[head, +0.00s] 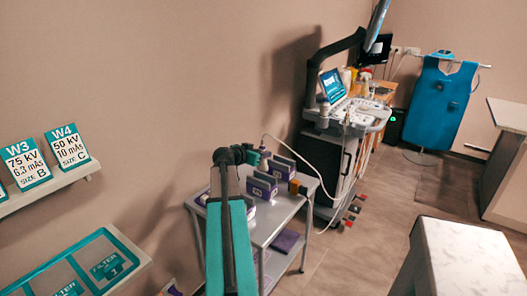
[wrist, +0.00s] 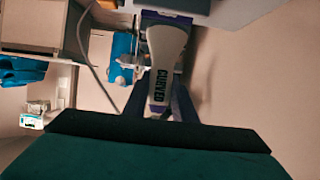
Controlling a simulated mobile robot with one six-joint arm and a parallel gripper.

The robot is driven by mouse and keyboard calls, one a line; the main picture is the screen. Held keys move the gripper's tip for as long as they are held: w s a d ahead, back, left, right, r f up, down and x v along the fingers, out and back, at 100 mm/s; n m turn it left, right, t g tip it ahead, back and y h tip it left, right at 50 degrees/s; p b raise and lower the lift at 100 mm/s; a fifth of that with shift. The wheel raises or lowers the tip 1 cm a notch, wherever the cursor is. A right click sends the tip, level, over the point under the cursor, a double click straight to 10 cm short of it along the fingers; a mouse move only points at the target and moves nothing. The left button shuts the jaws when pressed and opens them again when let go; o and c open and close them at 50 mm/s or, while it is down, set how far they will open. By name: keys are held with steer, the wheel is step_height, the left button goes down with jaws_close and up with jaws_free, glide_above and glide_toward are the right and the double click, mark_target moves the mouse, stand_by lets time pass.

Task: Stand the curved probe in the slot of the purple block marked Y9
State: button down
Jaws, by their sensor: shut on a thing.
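The curved probe (wrist: 163,52) is white with the dark word CURVED and fills the upper middle of the wrist view. My gripper (wrist: 160,106) is shut on it, with a dark finger on each side. In the head view my arm's end (head: 256,158) is over the cart, above the purple blocks; the probe cannot be made out there. One purple block (head: 262,188) with a white label stands near the middle of the cart, and another purple block (head: 284,168) stands behind it. Their labels are too small to read, so I cannot tell which is Y9.
The grey cart (head: 270,228) has a lower shelf with a purple item (head: 287,242). An ultrasound machine (head: 345,120) stands behind it, with a pale cable (head: 310,165) hanging towards the cart. A marble-topped table (head: 470,255) is at the right; floor is clear between.

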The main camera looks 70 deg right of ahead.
steer(key=shift+f, duration=1)
steer(key=shift+f+b, duration=1.45)
steer(key=shift+b, duration=0.65)
steer(key=shift+f+b, duration=0.55)
steer(key=shift+b, duration=0.35)
steer(key=c, duration=1.4)
jaws_free()
steer(key=shift+a, duration=0.1)
steer(key=b+v, duration=0.1)
steer(key=v, duration=1.2)
steer(key=shift+a+r+b, duration=0.2)
steer(key=shift+a+b, duration=0.05)
steer(key=shift+b, duration=0.05)
